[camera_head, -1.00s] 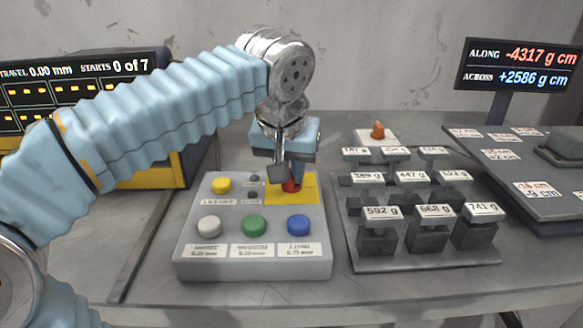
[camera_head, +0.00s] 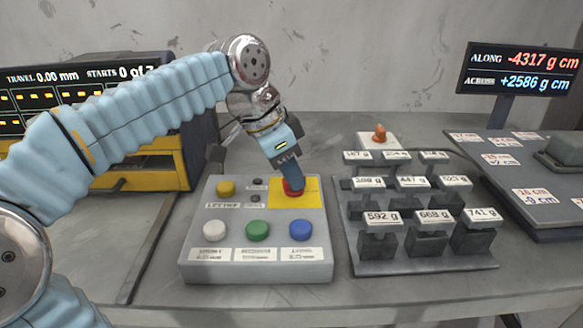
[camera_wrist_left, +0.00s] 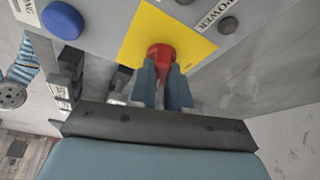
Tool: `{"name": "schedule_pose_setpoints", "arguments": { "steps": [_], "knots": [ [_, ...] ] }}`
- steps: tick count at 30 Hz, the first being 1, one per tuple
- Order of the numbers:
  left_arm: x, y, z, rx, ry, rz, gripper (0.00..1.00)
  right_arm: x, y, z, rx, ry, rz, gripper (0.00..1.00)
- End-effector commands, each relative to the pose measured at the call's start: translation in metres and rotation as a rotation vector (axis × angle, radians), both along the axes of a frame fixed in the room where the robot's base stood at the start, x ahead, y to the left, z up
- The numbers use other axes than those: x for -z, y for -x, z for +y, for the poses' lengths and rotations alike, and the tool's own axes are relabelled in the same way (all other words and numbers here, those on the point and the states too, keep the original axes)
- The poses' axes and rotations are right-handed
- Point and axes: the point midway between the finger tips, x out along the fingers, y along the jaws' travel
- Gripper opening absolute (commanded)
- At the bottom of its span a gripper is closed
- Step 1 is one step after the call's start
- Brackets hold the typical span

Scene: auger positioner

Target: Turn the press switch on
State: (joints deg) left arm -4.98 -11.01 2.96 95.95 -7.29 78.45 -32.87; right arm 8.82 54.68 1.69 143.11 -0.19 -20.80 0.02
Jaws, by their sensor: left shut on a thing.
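A grey control box (camera_head: 258,270) stands on the bench. On its yellow plate (camera_head: 312,199) at the back right is a red knob (camera_head: 293,193). My left gripper (camera_head: 290,184) comes down on the knob from the upper left, tilted. In the left wrist view, its fingers (camera_wrist_left: 162,84) are shut on the red knob (camera_wrist_left: 160,52), one on each side. The fingers partly hide the knob in the head view. No part is clearly labelled as a press switch. My right gripper is not in view.
The box also has yellow (camera_head: 226,188), white (camera_head: 215,230), green (camera_head: 258,231) and blue (camera_head: 301,229) buttons. A dark upright block (camera_head: 215,158) stands behind it. Labelled weights on a rack (camera_head: 430,262) sit close on the right. A display (camera_head: 518,72) stands at back right.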

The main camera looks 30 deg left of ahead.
Motion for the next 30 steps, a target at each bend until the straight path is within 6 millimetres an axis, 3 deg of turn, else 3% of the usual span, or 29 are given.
{"name": "schedule_pose_setpoints", "arguments": {
  "steps": [12, 30],
  "knots": [
    [-0.002, -0.002, 0.001, 0.281, 0.000, -0.002, 0.00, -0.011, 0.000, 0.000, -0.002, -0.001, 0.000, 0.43],
    [-0.001, -0.002, 0.002, 0.370, -0.002, -0.004, 0.00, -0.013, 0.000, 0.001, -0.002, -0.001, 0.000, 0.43]
  ]
}}
